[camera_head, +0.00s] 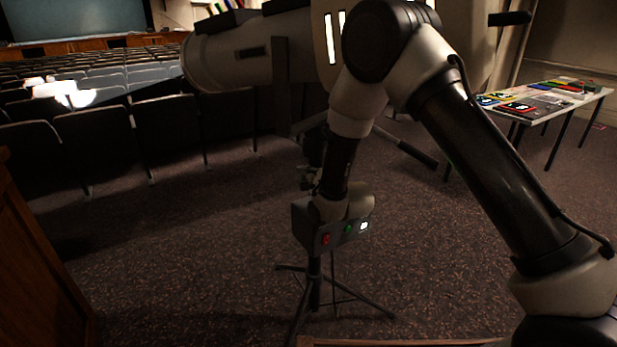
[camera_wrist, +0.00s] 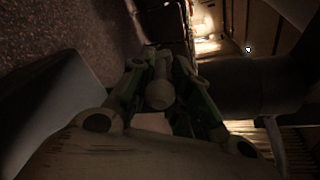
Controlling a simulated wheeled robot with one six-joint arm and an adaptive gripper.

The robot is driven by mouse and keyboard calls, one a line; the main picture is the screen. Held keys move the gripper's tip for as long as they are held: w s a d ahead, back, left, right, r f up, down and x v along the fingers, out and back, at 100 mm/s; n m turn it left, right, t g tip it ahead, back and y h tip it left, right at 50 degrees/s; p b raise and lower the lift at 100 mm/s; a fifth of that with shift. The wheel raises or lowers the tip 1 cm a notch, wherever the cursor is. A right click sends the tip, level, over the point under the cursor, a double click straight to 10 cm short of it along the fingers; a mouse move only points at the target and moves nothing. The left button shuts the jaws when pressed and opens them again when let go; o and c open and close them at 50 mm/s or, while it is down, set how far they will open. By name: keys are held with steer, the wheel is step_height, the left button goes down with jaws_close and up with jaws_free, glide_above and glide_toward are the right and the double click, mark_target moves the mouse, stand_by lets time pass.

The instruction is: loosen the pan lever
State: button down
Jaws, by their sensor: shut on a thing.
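In the wrist view, a small pale lever with a round end (camera_wrist: 160,95), which I take for the pan lever, sits between the two fingers of my gripper (camera_wrist: 159,72). The gripper is shut on it. The picture is dark, so the lever's exact angle and its clamp are hard to make out. In the head view, my forearm and wrist hang in front of the stand and mostly hide the gripper and lever. A small metallic part (camera_head: 306,178) shows just left of my wrist; I cannot tell whether it is finger or lever.
A box with red, green and white buttons (camera_head: 345,232) is low on the stand. A black handle (camera_head: 416,153) juts right. Seat rows, a table (camera_head: 590,95) and a wooden panel (camera_head: 35,270) stand around.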

steer(key=shift+w+a+r+g+h, duration=0.15)
steer(key=shift+r+g+h, duration=0.3)
steer(key=shift+g, duration=0.25)
steer(key=shift+w+a+r+g+h, duration=0.1)
steer(key=shift+r+g+h, duration=0.25)
steer(key=shift+r+g, duration=0.25)
steer(key=shift+w+r+g+h, duration=0.15)
steer(key=shift+g+h, duration=0.15)
steer(key=shift+g, duration=0.2)
steer(key=shift+w+r+g+h, duration=0.1)
steer(key=shift+g+h, duration=0.2)
steer(key=shift+g, duration=0.2)
steer(key=shift+a, duration=0.1)
steer(key=c, duration=1.4)
jaws_free()
steer(key=shift+r, duration=0.1)
steer(key=shift+o, duration=0.2)
